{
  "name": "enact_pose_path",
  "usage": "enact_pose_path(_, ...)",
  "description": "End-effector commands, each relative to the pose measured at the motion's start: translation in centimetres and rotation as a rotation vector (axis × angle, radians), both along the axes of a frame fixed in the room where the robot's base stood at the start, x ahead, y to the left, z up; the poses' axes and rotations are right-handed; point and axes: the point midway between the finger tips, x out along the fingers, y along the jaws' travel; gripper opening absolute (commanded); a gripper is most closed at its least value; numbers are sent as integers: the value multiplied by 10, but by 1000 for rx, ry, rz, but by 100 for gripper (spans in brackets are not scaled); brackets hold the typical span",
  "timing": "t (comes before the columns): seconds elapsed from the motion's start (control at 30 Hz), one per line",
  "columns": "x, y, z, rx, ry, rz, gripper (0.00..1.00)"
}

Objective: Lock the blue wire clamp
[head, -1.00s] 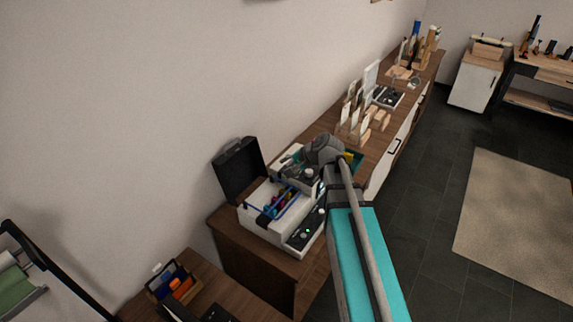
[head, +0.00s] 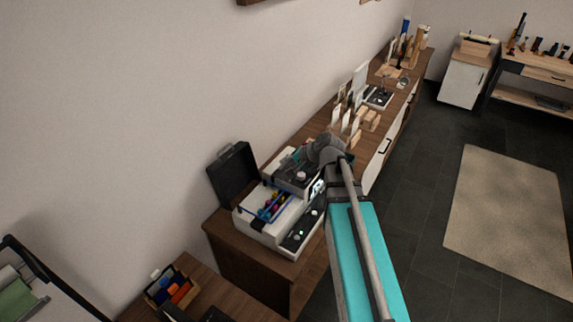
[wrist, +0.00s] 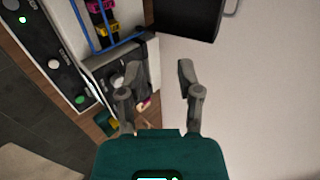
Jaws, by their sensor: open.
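The blue wire clamp (wrist: 89,36) shows as a thin blue wire frame over coloured parts at the upper left of the wrist view. It also shows in the head view (head: 268,208), on top of a white device (head: 258,224) with a raised black lid (head: 232,175). My gripper (wrist: 154,82) is open and empty in the wrist view, its fingers apart, below and to the right of the clamp and not touching it. In the head view my gripper end is small and partly covered by my arm. Whether the clamp is latched cannot be told.
The device's dark front panel (wrist: 50,58) carries knobs and a green button. The black lid (wrist: 188,16) stands near the wall. Wooden holders (head: 352,122) stand farther along the cabinet. An organiser box (head: 172,288) sits on the lower left table.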

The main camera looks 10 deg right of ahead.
Motion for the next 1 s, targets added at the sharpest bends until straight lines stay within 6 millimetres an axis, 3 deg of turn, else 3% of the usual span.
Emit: enact_pose_path(1.0, -19, -19, 34, 1, 0, -1, 45)
